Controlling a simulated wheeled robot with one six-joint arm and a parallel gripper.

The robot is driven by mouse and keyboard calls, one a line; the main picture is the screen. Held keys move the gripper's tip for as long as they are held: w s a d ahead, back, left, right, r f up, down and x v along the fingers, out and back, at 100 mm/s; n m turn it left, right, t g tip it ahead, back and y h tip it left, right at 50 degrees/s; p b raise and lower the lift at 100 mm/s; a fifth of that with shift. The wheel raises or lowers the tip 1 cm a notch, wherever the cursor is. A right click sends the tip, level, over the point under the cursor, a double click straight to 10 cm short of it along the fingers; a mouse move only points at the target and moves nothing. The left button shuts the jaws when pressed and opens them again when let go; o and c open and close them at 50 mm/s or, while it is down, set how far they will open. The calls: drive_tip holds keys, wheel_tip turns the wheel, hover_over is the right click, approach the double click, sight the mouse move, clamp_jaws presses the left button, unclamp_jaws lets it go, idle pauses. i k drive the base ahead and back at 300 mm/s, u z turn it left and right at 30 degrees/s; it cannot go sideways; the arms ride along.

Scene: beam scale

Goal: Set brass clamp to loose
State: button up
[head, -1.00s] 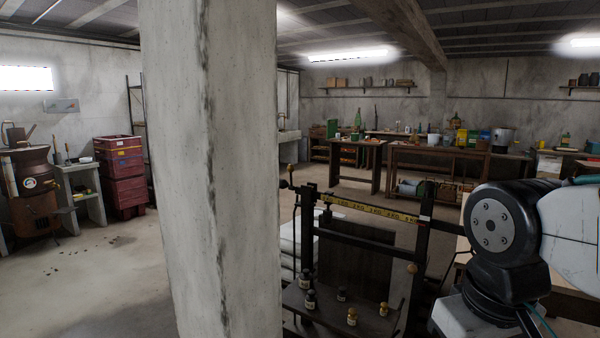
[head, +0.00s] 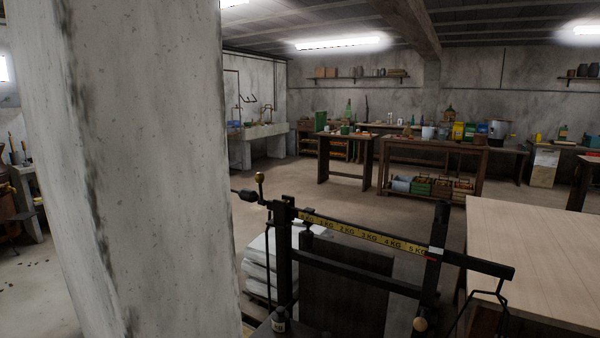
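A black beam scale stands at the lower middle in the head view. Its dark beam (head: 395,284) carries a yellow strip (head: 360,235) marked in KG, and a red and white mark sits near the strip's right end. A small upright lever with a brass-coloured ball (head: 260,178) stands at the beam's left end; I cannot tell for sure that it is the brass clamp, or how it is set. A round tan knob (head: 420,323) shows low on the right post. My gripper is not in view.
A concrete pillar (head: 140,170) fills the left, close to the scale. A pale wooden tabletop (head: 540,250) lies to the right. White sacks (head: 258,268) are stacked behind the scale. Open floor (head: 325,195) lies beyond it, before the back benches (head: 435,160).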

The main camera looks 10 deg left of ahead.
sight(260, 178)
drive_tip(key=z, duration=0.1)
drive_tip(key=i, duration=0.65)
drive_tip(key=u, duration=0.65)
drive_tip(key=i, duration=0.75)
drive_tip(key=u, duration=0.7)
